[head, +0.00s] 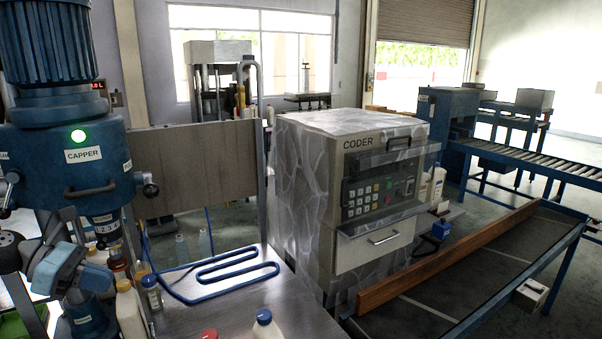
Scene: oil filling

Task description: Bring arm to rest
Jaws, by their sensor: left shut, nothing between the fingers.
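My left gripper (28,300) is at the lower left edge, only partly in view, below and left of the blue capper machine (85,160). It is shut and empty. How near it is to the capper's lower blue parts cannot be told. My right gripper is not in view. The capper has a lit green lamp and stands upright over several bottles (128,310).
A metal table (235,315) bears a blue tube loop and bottles with red and blue caps. The coder machine (350,210) stands right of it. A conveyor (535,160) is at the right. Floor shows behind the table.

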